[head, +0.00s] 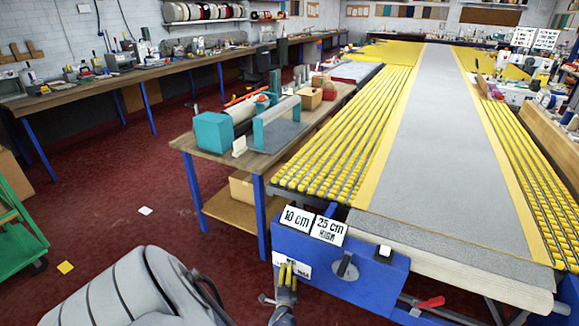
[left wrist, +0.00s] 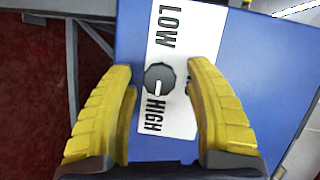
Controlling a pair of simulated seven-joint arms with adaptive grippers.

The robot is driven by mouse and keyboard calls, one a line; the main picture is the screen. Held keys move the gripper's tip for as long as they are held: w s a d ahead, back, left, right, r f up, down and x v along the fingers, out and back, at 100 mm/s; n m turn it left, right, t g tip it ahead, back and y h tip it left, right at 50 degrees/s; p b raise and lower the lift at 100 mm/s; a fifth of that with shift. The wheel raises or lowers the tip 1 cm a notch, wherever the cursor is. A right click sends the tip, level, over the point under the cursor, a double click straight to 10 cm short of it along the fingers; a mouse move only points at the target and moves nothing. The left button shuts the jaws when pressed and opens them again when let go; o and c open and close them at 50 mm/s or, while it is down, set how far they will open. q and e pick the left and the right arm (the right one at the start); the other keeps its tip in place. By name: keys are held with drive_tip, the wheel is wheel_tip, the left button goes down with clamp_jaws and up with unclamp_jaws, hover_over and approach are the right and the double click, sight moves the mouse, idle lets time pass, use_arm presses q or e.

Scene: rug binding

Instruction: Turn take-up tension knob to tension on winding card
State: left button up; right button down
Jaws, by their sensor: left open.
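The take-up tension knob (left wrist: 159,79) is a small dark round knob with a white mark. It sits on a white card (left wrist: 180,50) printed LOW and HIGH, on the blue box (head: 325,280) at the machine's front. In the left wrist view the knob lies between the two yellow fingers of my left gripper (left wrist: 163,80), with gaps on both sides; I cannot tell the depth. In the head view my left gripper (head: 289,274) is in front of the card and hides the knob. My right gripper is not in view.
A red handle (head: 430,303) is at the lower right. A wooden bench (head: 240,168) stands behind to the left.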

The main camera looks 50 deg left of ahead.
use_arm(q)
drive_tip(key=shift+s, duration=0.1)
drive_tip(key=v, duration=0.7)
drive_tip(key=shift+d, duration=0.2)
drive_tip(key=shift+s+r, duration=0.1)
idle(0.4)
